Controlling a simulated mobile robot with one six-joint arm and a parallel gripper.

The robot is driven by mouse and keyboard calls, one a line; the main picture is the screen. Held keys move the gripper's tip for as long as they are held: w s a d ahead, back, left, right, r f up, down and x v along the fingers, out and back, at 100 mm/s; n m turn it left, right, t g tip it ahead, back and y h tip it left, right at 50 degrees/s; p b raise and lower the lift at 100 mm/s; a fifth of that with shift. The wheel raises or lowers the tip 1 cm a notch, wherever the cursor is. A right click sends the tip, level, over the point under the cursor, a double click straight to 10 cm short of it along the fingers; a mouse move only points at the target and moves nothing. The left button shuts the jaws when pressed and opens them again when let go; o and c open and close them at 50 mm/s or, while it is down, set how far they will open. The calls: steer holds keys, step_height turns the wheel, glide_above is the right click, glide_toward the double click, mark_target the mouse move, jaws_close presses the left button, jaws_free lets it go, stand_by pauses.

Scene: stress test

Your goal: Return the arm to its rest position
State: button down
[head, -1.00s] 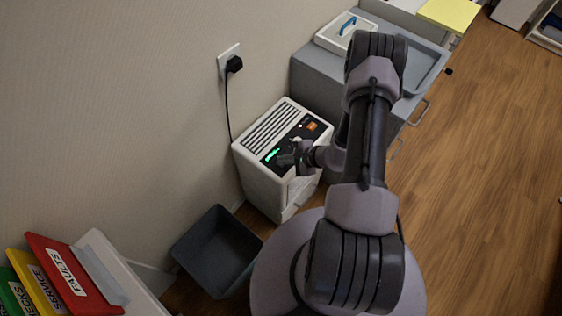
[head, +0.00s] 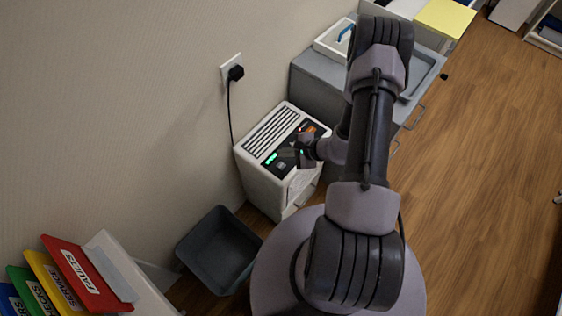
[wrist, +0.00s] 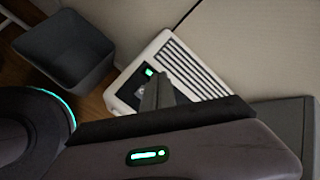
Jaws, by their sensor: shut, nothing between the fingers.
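My arm reaches from its base over toward a white machine (head: 262,183) against the wall. The machine has a slotted top and a dark panel with a green display, an orange switch and a small red light. My gripper (head: 303,157) is shut and empty above the panel's right part. In the wrist view the closed fingers (wrist: 157,92) show in front of the panel of the white machine (wrist: 193,68), hiding part of it. I cannot tell from these views how far the fingertips are from the panel.
A dark grey bin (head: 218,250) stands on the floor left of my base. A grey cabinet (head: 318,78) with a tray and a white box stands behind the machine. A black plug (head: 236,72) is in the wall socket. Coloured folders (head: 75,272) are at lower left.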

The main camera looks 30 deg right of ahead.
stand_by(0.3)
steer(key=w+a+r+n+g+y, duration=0.1)
steer(key=a+r+n, duration=0.45)
steer(key=r, duration=0.75)
steer(key=w+a+r+n+g+y, duration=0.1)
steer(key=a+r+n+g+y, duration=0.15)
steer(key=a+r, duration=0.85)
steer(key=s+r+n+t+h, duration=0.1)
steer(key=s+r+n+h, duration=0.5)
steer(key=s+r, duration=1.2)
steer(key=shift+s+a+r+n, duration=0.2)
steer(key=shift+r+n, duration=0.1)
steer(key=shift+n, duration=0.8)
steer(key=shift+t, duration=0.25)
